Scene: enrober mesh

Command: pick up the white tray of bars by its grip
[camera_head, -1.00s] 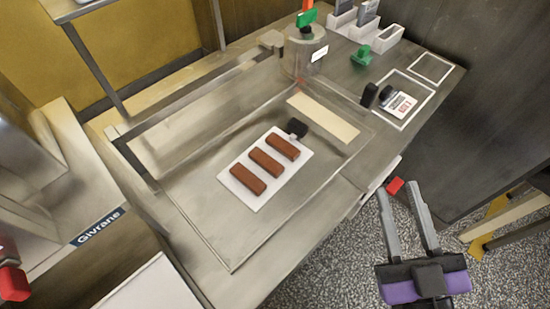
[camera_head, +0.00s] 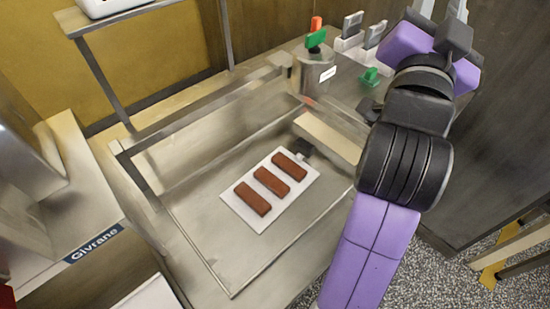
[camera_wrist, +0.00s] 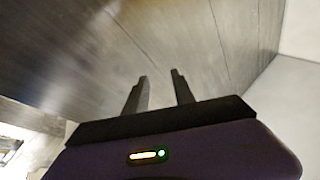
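The white tray (camera_head: 267,216) lies flat on the steel surface in the head view, with three brown bars (camera_head: 271,182) side by side on it. Its black grip (camera_head: 303,148) stands at the tray's far right corner. My gripper (camera_head: 440,8) is at the upper right of the head view, well apart from the tray, its fingers partly cut off by the top edge. In the wrist view my gripper (camera_wrist: 162,88) shows two separated fingers with nothing between them. The tray is not in the wrist view.
A pale bar (camera_head: 328,137) lies just right of the grip. A steel canister (camera_head: 312,72) with a green and orange top stands behind. A small green item (camera_head: 370,77) and white holders (camera_head: 350,42) are at the back right. My arm covers the counter's right part.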

